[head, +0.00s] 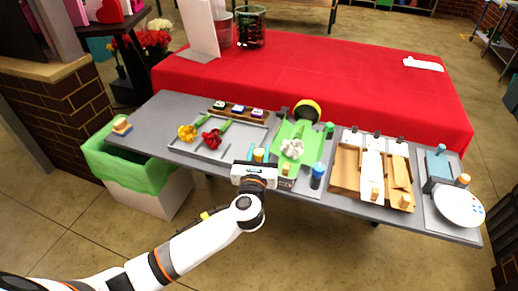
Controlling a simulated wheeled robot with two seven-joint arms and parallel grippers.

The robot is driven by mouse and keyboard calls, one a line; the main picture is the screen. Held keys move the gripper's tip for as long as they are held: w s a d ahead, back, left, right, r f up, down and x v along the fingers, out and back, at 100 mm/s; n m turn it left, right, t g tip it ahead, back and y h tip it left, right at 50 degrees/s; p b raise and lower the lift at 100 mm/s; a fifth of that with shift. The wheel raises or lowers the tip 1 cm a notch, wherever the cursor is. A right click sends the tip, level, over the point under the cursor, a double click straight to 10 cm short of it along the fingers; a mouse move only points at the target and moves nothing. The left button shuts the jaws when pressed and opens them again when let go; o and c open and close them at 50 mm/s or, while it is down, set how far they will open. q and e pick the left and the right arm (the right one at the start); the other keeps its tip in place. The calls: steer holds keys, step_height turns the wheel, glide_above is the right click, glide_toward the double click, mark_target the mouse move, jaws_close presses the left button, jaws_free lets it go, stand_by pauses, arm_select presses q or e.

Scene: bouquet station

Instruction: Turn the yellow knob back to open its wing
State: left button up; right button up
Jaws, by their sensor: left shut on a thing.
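The yellow knob (259,155) stands at the front left of the green wrapping station. My left gripper (258,154) comes in from the front and is shut on this knob, with light blue fingertips on either side of it. The green wrapping piece (283,132) lies just behind and to the right, with a white flower (292,148) on it. Its wings are too small to tell apart, and my gripper hides part of its front left. My right gripper is not in view.
A blue knob (318,170) and a green knob (329,127) stand right of the wrapping piece. A grey tray (176,141) with yellow and red flowers lies left. A cardboard box (346,166) and white plate (459,206) are right. A green-lined bin (115,163) stands left.

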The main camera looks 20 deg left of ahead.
arm_select(q)
steer(key=shift+y, duration=0.3)
steer(key=o, duration=1)
steer(key=shift+c, duration=0.2)
steer(key=v, duration=1.2)
steer(key=shift+b, duration=0.3)
